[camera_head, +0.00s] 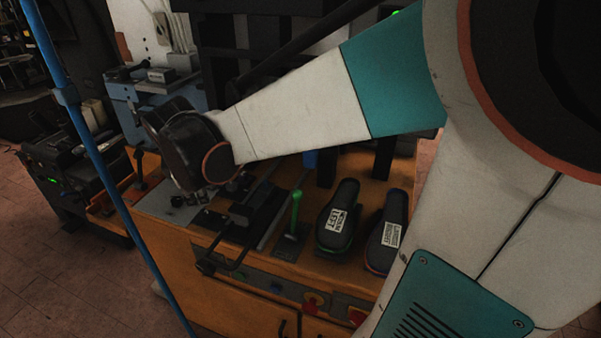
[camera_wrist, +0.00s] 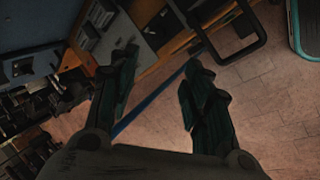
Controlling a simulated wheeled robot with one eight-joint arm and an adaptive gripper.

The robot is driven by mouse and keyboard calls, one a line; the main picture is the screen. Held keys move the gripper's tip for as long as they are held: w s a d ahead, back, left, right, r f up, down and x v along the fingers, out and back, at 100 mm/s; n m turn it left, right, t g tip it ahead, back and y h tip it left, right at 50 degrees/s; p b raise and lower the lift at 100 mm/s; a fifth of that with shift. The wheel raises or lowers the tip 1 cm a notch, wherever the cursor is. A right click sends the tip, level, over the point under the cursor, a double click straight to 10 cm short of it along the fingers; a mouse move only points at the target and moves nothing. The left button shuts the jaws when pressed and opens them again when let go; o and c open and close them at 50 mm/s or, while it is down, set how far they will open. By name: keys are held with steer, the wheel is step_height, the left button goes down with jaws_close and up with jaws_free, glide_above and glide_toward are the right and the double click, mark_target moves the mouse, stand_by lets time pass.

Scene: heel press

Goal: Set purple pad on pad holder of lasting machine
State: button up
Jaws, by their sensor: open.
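I cannot make out a purple pad or a pad holder for certain in either view. In the head view, two dark shoe-shaped pads with white labels lie on the orange machine top.
The orange cabinet (camera_head: 180,262) carries a green-handled lever (camera_head: 296,212) and a black bar mechanism. A thin blue pole (camera_head: 85,140) stands at the left front. Another dark machine (camera_head: 72,175) stands at far left. Brick-coloured floor (camera_wrist: 265,100) is free at right in the wrist view.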

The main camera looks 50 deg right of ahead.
steer(key=s+a+m+t+y, duration=0.1)
steer(key=s+a+m, duration=0.3)
steer(key=s, duration=0.4)
steer(key=s+a+r+m+t+y, duration=0.1)
steer(key=s+a+m, duration=0.4)
steer(key=s, duration=0.4)
steer(key=shift+a+m+y, duration=0.15)
steer(key=shift+m+y, duration=0.25)
steer(key=shift+m, duration=0.5)
steer(key=shift+s, duration=0.1)
